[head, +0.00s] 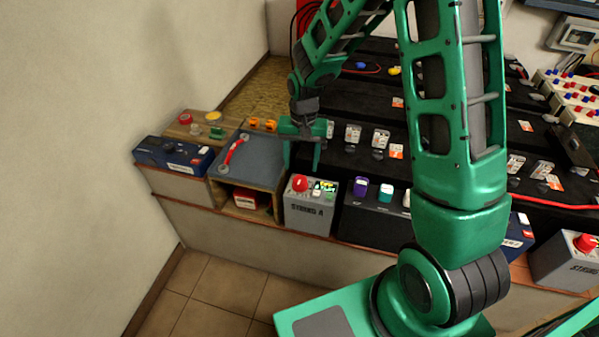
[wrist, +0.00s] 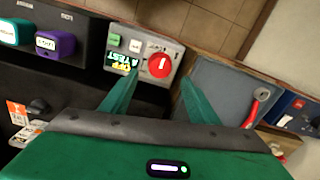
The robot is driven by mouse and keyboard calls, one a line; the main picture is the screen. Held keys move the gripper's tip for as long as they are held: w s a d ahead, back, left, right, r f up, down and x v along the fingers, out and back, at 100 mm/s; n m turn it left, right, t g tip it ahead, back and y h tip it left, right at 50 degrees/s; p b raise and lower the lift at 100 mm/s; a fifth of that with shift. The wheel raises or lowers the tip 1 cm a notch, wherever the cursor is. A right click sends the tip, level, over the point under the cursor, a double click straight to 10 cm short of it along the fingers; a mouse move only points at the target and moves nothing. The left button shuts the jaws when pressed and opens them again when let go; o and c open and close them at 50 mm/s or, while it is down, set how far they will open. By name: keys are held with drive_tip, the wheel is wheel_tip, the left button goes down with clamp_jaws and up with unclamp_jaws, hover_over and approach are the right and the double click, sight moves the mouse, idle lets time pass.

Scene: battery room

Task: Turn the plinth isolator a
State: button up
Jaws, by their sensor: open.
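The plinth isolator a is a grey box (head: 310,218) marked STRING A, with a red round knob (head: 299,183) on top. In the wrist view the red knob (wrist: 159,65) has a white mark across it. Beside it are a lit green and yellow display (wrist: 121,64) and small buttons. My gripper (head: 302,160) is open and empty, fingers pointing down, just behind the box in the head view. In the wrist view my gripper (wrist: 157,88) has its fingers spread to either side of the knob, apart from it.
A grey-topped wooden stand with a red handle (head: 233,153) is left of the isolator. Purple (head: 360,187) and teal capped parts stand close on its right. Another grey box with a red knob (head: 586,243) is at far right. Black battery rows lie behind.

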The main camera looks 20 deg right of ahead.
sight(302, 179)
wheel_tip(302, 179, up, 4)
drive_tip(key=shift+f, duration=0.2)
drive_tip(key=shift+d, duration=0.1)
idle(0.3)
drive_tip(key=s+d+r+h, duration=0.1)
drive_tip(key=s+d+r, duration=1)
drive_tip(key=s+d, duration=0.2)
drive_tip(key=s+d+r, duration=0.2)
drive_tip(key=s, duration=0.7)
drive_tip(key=s+d+r+m, duration=0.1)
drive_tip(key=s+r, duration=0.1)
drive_tip(key=s, duration=0.7)
drive_tip(key=shift+s+d+r+y, duration=0.2)
drive_tip(key=shift+s+d+y, duration=0.05)
drive_tip(key=shift+d+y, duration=0.15)
drive_tip(key=shift+w, duration=0.15)
